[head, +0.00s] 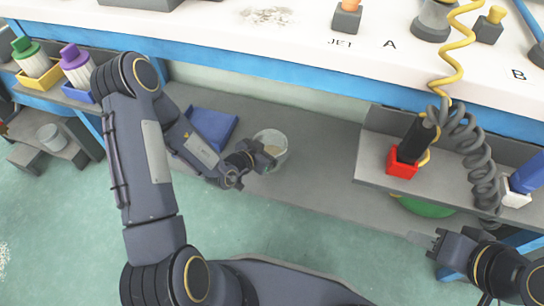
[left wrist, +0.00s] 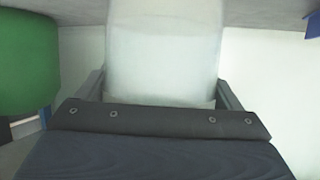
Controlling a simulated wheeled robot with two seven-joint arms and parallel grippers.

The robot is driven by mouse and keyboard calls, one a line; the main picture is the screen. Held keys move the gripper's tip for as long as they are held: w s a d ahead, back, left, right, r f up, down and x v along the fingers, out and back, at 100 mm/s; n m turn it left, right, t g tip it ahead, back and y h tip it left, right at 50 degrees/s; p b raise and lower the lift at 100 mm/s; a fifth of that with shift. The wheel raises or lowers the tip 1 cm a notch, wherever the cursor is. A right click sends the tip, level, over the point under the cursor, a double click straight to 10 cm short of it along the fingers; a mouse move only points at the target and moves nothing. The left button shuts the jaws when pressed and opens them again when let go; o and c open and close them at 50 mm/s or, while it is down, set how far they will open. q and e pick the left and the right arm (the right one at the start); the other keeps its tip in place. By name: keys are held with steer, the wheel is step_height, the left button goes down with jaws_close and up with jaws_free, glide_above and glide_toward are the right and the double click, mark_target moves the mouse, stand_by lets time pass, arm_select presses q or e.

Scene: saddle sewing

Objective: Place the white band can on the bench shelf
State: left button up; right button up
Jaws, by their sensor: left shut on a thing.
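The white band can (head: 272,142) is a pale, whitish cylinder under the bench in the head view. My left gripper (head: 262,157) is shut on it from the left and front. In the left wrist view the can (left wrist: 163,45) stands between the two fingers, with its top cut off by the frame. The grey bench shelf (head: 315,196) spans the space under the bench, below and around the can. I cannot tell whether the can touches the shelf. My right gripper (head: 438,238) is at the lower right, apart from everything; its finger gap is unclear.
A blue bin (head: 212,127) lies on the shelf left of the can. A raised grey platform (head: 375,172) with a red holder (head: 402,163) and coiled hoses stands to the right. The blue bench edge (head: 300,82) runs above. Bare shelf lies between can and platform.

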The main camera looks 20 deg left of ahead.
mark_target(280, 150)
arm_select(q)
steer(key=f, duration=0.1)
steer(key=f+b, duration=0.2)
steer(key=shift+w+d+f, duration=0.2)
steer(key=shift+d+f, duration=0.1)
steer(key=shift+f, duration=0.1)
steer(key=shift+f, duration=0.2)
steer(key=o, duration=0.8)
steer(key=shift+o, duration=0.2)
